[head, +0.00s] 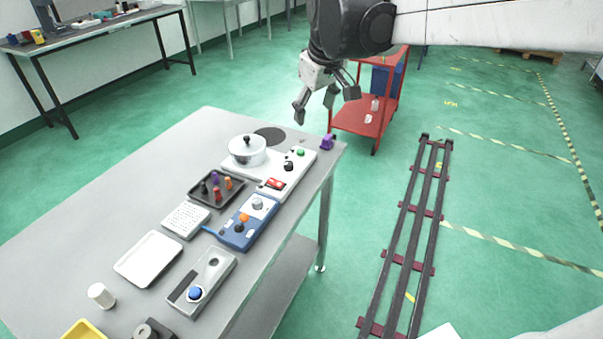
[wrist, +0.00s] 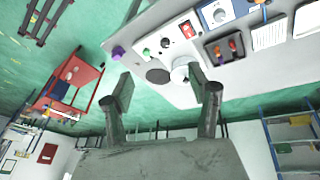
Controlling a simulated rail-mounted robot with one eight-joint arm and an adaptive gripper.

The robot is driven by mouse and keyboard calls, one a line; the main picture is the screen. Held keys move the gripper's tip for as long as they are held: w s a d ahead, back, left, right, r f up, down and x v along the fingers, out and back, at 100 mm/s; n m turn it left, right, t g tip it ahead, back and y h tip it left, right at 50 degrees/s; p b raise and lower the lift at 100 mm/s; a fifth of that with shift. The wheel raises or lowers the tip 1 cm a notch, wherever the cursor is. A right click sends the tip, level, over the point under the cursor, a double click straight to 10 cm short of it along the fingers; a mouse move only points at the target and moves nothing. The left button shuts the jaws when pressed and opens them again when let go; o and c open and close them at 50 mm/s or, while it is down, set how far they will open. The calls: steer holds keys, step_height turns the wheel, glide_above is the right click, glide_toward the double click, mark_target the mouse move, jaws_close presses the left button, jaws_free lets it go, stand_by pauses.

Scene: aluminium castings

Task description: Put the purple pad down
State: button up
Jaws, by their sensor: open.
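The purple pad (head: 327,142) is a small purple piece at the far right corner of the grey table (head: 120,190). It also shows in the wrist view (wrist: 118,52), at the table's edge. My gripper (head: 325,106) is open and empty, above and apart from the pad in the head view. In the wrist view both fingers (wrist: 165,95) are spread with nothing between them, and the pad lies to the left of them. Whether the pad rests flat is too small to tell.
Near the pad are a dark round disc (head: 269,136), a lidded pot (head: 247,151) and a white panel with knobs (head: 285,172). A dark tray with coloured pegs (head: 197,199) and a blue box (head: 240,240) stand closer. A red cart (head: 352,122) stands behind the table; rails (head: 405,240) run right.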

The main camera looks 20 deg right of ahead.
steer(key=s+a+f+m+t, duration=0.1)
steer(key=s+a+f, duration=0.2)
steer(key=s, duration=0.7)
steer(key=s+a+f+m+t, duration=0.2)
steer(key=s+f, duration=0.3)
steer(key=s, duration=0.5)
steer(key=shift+a+y, duration=0.3)
steer(key=shift+a, duration=0.35)
steer(key=shift+c, duration=0.2)
steer(key=c, duration=0.3)
